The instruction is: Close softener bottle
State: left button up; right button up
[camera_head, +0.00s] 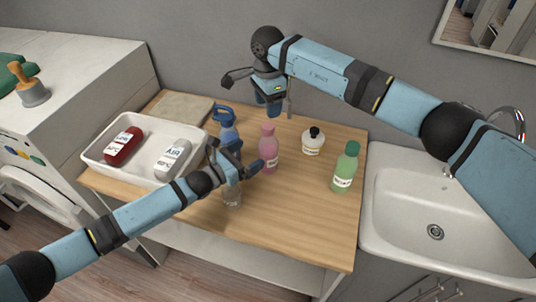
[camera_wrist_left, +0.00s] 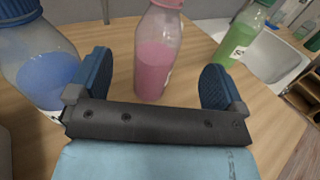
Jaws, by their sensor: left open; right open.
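A pink bottle (camera_head: 268,158) with a pink top stands on the wooden tabletop. A blue bottle (camera_head: 228,131) with a blue handled top stands behind and left of it. I cannot read which bottle is the softener. My left gripper (camera_head: 240,158) is open and empty, in front of the pink bottle. In the left wrist view, the pink bottle (camera_wrist_left: 155,68) stands upright beyond the open jaws, and the blue bottle (camera_wrist_left: 42,72) is left of them. My right gripper (camera_head: 262,94) is open above the back of the table, apart from the bottles.
A white tray (camera_head: 92,155) at left holds a red bottle (camera_head: 122,147) and a grey-white bottle (camera_head: 172,160). A black-capped white bottle (camera_head: 313,143) and a green bottle (camera_head: 345,170) stand at right, near the sink (camera_head: 400,190). The front right tabletop is clear.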

aim_at(260, 150)
pick_arm(q)
jog(key=x, duration=0.2)
jog(key=f+x, duration=0.1)
jog(key=x, duration=0.3)
jog(key=shift+w+d+f, duration=0.1)
jog(key=shift+d+f, duration=0.05)
jog(key=shift+f, duration=0.1)
jog(key=shift+w+d, duration=0.4)
jog(key=shift+d, duration=0.05)
jog(key=c, duration=1.8)
pick_arm(e)
jog(key=m, duration=0.4)
jog(key=shift+m, duration=0.3)
jog(key=shift+f, duration=4)
